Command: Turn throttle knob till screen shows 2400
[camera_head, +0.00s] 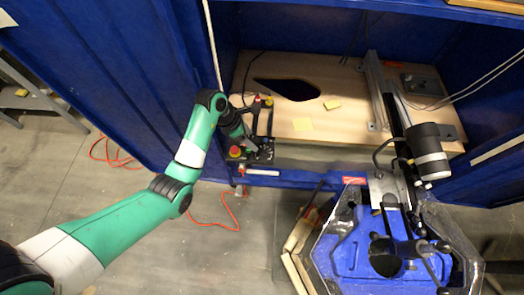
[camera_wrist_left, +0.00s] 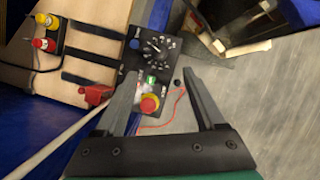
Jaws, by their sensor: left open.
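A black control box (camera_wrist_left: 174,46) shows in the left wrist view, with a round dial knob (camera_wrist_left: 157,47) ringed by white marks. A small green-lit patch (camera_wrist_left: 151,80), perhaps the screen, sits below the dial; no number is readable. A red mushroom button on a yellow base (camera_wrist_left: 149,104) is near it, and a blue button (camera_wrist_left: 134,44) is left of the dial. My left gripper (camera_wrist_left: 160,76) is open and empty, its fingers pointing toward the box, with the dial beyond the fingertips. In the head view, the left gripper (camera_head: 252,145) is over the box, which it partly hides.
Red and yellow connectors (camera_wrist_left: 45,32) stand left of the box. A wooden tabletop (camera_head: 350,110) holds yellow notes and a metal rail (camera_head: 381,90). A blue tank (camera_head: 345,250) with a black thruster motor (camera_head: 428,150) stands at the right. Orange cable lies on the floor.

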